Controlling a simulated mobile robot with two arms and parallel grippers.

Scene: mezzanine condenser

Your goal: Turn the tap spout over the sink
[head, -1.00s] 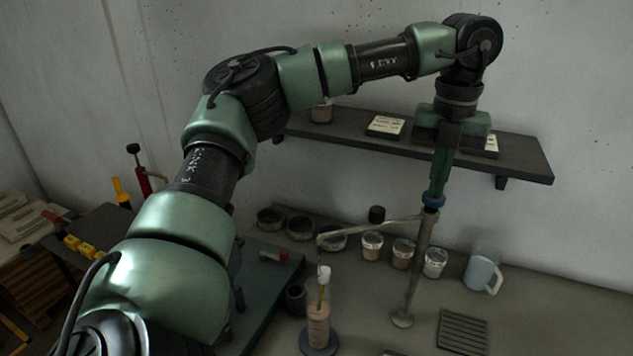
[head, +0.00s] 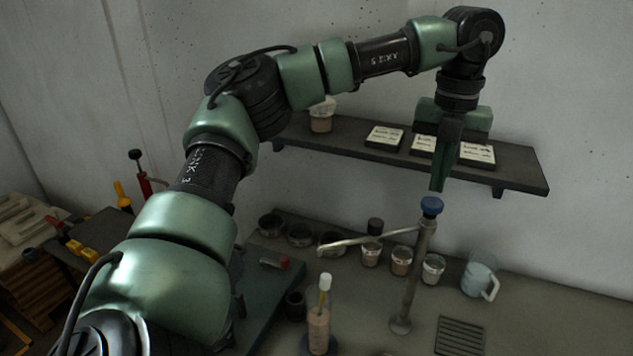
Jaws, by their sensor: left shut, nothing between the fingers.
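The tap is an upright grey metal post (head: 411,290) on the worktop with a blue cap (head: 431,205) on top. Its thin spout (head: 365,239) reaches left from the upper post, and its tip shows above a tall pinkish cylinder in the picture. My left gripper (head: 438,186) points down just above the blue cap, fingers shut and empty, with a small gap showing between them and the cap. A ribbed dark plate (head: 461,336) lies right of the post's foot; I cannot make out a sink basin. My right gripper is not in view.
A wall shelf (head: 525,172) with cards sits behind my gripper. The tall cylinder (head: 318,330) stands front left. The worktop right of the mug is clear.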

